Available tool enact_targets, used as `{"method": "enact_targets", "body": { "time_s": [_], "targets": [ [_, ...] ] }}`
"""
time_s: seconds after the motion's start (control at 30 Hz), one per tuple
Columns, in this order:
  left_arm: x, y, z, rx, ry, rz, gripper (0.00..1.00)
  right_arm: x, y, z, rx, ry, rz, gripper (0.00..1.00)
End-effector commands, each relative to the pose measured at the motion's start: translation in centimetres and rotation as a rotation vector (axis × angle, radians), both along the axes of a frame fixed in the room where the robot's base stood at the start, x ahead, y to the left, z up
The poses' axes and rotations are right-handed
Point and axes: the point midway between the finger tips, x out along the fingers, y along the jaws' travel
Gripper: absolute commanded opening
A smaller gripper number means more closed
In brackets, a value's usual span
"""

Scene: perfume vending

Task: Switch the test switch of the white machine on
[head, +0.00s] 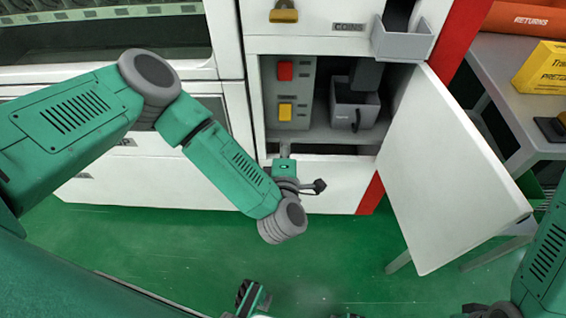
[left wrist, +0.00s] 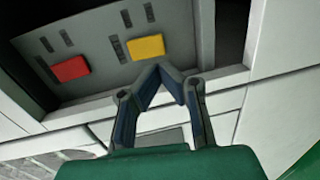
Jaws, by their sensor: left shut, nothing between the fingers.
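The white machine (head: 160,175) stands ahead with its lower compartment open. On a grey panel (head: 302,68) inside are a red switch (head: 285,70) above a yellow switch (head: 285,111). The labels are too small to read, so I cannot tell which is the test switch. My left gripper (head: 285,146) is shut and empty, at the compartment's lower edge under the yellow switch. In the left wrist view, its fingertips (left wrist: 160,72) meet just below the yellow switch (left wrist: 145,46); contact is unclear. The red switch (left wrist: 69,67) is farther left. My right gripper is mostly cut off at the bottom of the head view.
The white door (head: 450,180) hangs open to the right of the compartment. A grey coin box (head: 352,108) is inside, right of the panel. A grey tray (head: 403,42) juts out above. A table (head: 500,75) with a yellow box (head: 540,68) stands at the right.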

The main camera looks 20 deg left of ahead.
Motion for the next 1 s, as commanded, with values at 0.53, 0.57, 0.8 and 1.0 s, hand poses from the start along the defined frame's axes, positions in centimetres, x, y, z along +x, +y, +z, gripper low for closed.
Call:
{"method": "enact_targets", "body": {
  "time_s": [0.53,0.57,0.8,1.0],
  "targets": [
    [7.5,2.4,-0.8,0.000,-0.002,0.003,0.00,0.0,0.0,-2.5,0.000,-0.001,0.000,0.00],
    [7.5,2.4,-0.8,0.000,-0.002,0.003,0.00,0.0,0.0,-2.5,0.000,-0.001,0.000,0.00],
    [7.6,2.4,-0.8,0.000,-0.001,0.002,0.00,0.0,0.0,-2.4,0.000,-0.001,0.000,0.00],
    [8.8,2.5,-1.1,0.000,-0.003,0.003,0.00,0.1,0.0,-3.2,0.000,-0.002,0.000,0.00]
  ]
}}
